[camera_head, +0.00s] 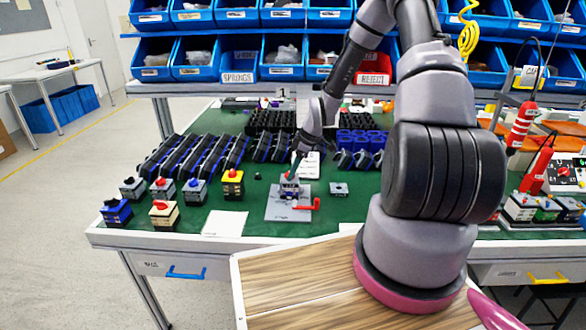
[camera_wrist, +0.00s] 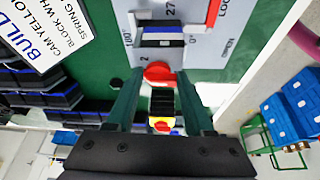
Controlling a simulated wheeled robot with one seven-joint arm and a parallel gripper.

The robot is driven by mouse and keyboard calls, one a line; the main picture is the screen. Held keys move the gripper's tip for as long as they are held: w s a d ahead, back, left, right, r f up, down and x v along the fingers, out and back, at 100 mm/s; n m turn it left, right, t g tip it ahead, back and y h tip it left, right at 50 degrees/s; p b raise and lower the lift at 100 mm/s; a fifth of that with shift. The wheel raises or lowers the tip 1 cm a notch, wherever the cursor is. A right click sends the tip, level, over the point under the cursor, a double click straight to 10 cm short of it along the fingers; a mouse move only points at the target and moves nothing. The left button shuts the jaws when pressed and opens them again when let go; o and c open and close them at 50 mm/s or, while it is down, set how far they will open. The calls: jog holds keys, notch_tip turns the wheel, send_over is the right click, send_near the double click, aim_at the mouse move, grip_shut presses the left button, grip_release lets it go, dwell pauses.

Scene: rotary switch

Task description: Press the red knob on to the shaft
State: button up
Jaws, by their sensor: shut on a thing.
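The red knob (camera_wrist: 158,72) is between the fingertips of my gripper (camera_wrist: 160,78) in the wrist view, and the gripper is shut on it. In the head view my gripper (camera_head: 293,163) points down over the grey fixture plate (camera_head: 276,209), with a bit of red at its tips. A switch body (camera_wrist: 163,37), white, blue and dark, sits in the fixture just past the knob in the wrist view. I cannot make out the shaft, nor tell whether the knob touches it. The fixture's red lever (camera_head: 306,206) is beside the switch body.
A yellow switch with a red knob (camera_head: 232,183) stands left of the fixture, with several other switches farther left. Racks of dark modules (camera_head: 195,155) stand behind. A white printed sheet (camera_wrist: 40,35) lies near the fixture. Bare green bench shows around the plate.

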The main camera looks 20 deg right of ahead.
jog(key=shift+f, duration=0.3)
jog(key=o, duration=1.4)
